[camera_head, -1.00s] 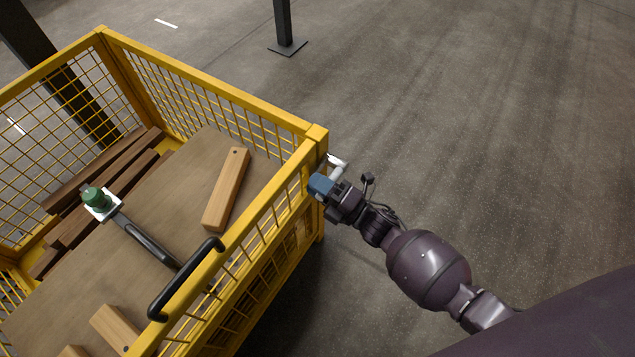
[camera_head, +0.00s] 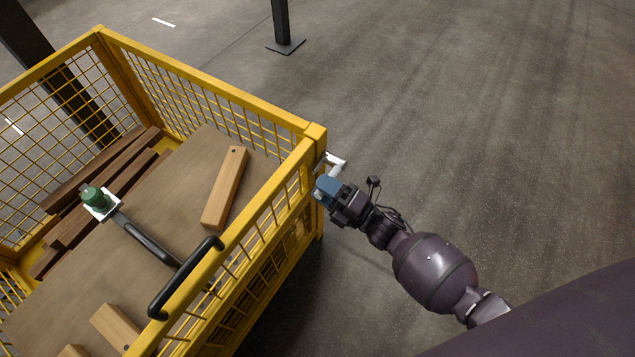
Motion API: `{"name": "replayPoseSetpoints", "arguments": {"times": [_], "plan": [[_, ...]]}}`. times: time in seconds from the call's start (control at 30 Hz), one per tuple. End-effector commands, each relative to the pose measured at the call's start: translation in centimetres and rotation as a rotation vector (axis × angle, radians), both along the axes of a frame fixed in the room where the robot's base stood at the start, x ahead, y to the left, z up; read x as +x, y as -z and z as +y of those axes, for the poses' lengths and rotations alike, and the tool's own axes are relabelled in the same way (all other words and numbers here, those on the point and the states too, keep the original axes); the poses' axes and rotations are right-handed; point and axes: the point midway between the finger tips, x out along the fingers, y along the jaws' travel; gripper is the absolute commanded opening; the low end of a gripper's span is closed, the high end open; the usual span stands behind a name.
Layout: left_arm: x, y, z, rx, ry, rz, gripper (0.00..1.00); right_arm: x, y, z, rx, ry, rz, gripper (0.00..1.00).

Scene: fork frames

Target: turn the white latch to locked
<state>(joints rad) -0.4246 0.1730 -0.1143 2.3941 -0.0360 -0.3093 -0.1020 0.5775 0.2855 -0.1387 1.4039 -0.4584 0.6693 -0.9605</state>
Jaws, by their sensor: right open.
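The white latch (camera_head: 335,160) is on the outer side of the yellow cage cart (camera_head: 222,97), just below its near right corner post. Its white end sticks out to the right of the post. My right gripper (camera_head: 326,188), with blue fingers, is at the latch, just below its white end. It is open, and a white part of the latch shows by the fingers. I cannot tell whether the fingers touch it. My left gripper is not in view.
The cart holds a brown board (camera_head: 150,228), dark planks (camera_head: 105,170), light wood blocks (camera_head: 226,187) and a green-topped item (camera_head: 96,198). A black handle (camera_head: 186,278) is on the cart's near rail. A dark post (camera_head: 283,25) stands behind. The floor to the right is clear.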

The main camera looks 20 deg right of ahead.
Motion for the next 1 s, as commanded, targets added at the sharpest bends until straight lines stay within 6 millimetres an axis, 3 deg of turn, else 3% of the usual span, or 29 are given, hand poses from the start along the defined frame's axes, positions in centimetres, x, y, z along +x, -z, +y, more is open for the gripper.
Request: {"name": "replayPoseSetpoints", "arguments": {"times": [0.3, 0.5, 1.0], "plan": [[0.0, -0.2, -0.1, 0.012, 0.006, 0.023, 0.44, -4.5, 1.0, -3.6, -0.002, 0.0, 0.0, 0.47], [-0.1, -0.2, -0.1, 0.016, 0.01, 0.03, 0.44, -6.3, 1.5, -5.0, -0.003, 0.001, -0.001, 0.47], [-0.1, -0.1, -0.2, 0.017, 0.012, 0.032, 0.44, -6.8, 1.7, -5.4, -0.002, 0.0, 0.0, 0.47]]}}
